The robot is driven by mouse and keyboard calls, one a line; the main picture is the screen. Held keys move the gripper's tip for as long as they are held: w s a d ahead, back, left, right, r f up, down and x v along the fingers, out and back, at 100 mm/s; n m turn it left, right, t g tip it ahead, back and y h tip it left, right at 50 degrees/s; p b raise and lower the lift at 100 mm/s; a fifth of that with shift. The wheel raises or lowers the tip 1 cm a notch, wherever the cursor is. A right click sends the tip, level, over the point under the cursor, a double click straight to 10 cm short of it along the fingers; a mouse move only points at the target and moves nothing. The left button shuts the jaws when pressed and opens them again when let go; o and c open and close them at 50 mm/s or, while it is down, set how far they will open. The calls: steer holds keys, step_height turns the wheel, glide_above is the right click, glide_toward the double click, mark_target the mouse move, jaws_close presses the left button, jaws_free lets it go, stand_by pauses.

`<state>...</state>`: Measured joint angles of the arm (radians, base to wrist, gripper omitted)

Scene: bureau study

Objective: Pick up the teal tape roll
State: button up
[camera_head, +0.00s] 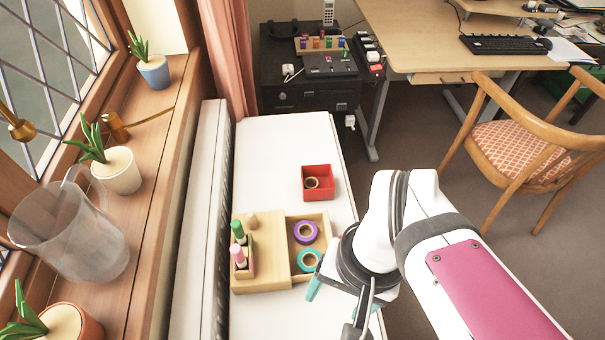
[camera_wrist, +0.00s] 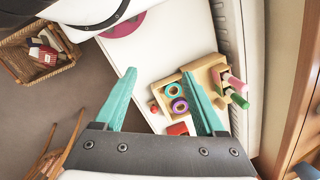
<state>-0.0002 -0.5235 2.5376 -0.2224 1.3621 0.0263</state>
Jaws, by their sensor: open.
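The teal tape roll (camera_head: 308,260) lies in the open right compartment of a wooden box (camera_head: 268,275), just in front of a purple tape roll (camera_head: 306,232). In the wrist view the teal roll (camera_wrist: 174,90) is between the finger lines, nearer the right finger, beside the purple roll (camera_wrist: 180,106). My gripper (camera_wrist: 159,75) is open with nothing between its teal fingers. In the head view one teal finger (camera_head: 314,287) shows just in front of the box's right end; the arm hides much of the rest.
A red box (camera_head: 317,169) with a ring inside stands behind the wooden box on the white top (camera_head: 270,150). Green (camera_head: 238,228) and pink (camera_head: 238,256) upright pegs stand at the wooden box's left. A glass jug (camera_head: 75,235) and potted plants line the sill.

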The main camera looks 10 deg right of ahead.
steer(key=w+f+h, duration=0.1)
steer(key=w, duration=0.8)
steer(key=n, duration=0.1)
glide_above(310, 262)
step_height(310, 262, down, 3)
steer(key=shift+h, duration=0.4)
step_height(310, 262, down, 16)
steer(key=shift+r, duration=0.1)
steer(key=c, duration=0.9)
